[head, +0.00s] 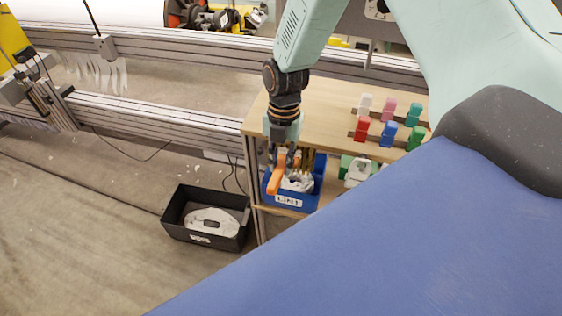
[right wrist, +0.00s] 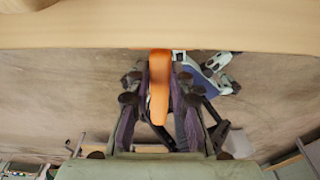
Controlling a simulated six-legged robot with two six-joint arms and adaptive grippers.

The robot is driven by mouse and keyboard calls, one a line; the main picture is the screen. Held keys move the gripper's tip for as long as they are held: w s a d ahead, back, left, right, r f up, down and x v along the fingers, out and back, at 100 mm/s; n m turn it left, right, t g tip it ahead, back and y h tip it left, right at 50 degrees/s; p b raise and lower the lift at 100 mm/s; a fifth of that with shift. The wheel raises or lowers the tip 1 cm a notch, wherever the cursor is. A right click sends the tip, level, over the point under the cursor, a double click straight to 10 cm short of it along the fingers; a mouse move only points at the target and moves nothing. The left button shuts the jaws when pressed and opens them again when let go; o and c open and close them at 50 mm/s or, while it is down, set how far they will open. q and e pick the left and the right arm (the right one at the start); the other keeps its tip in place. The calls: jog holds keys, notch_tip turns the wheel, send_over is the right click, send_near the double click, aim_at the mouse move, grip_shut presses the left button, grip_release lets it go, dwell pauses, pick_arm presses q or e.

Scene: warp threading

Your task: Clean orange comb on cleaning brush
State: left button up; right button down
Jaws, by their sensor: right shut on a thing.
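My right gripper (head: 284,152) is shut on the orange comb (head: 277,172). The comb points down over the front left part of a blue bin (head: 290,201) labelled "LINT". A pale, lumpy thing (head: 298,183) shows inside the bin. I cannot tell whether the comb touches it. In the right wrist view the orange comb (right wrist: 159,88) sits between the dark fingers (right wrist: 160,100). No cleaning brush can be clearly made out; the gripper and comb hide part of the bin. My left gripper is not in view.
A wooden table (head: 325,115) carries several coloured blocks (head: 388,130) at the right. A grey-white item (head: 358,170) is right of the bin. A black crate (head: 240,205) with a pale object is at lower left. Metal rails (head: 150,118) run behind.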

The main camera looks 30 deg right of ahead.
notch_tip(320, 180, up, 2)
jog(key=shift+w+r+p, duration=0.1)
jog(key=shift+r+p, duration=0.15)
jog(key=shift+p, duration=0.6)
jog(key=shift+f, duration=0.1)
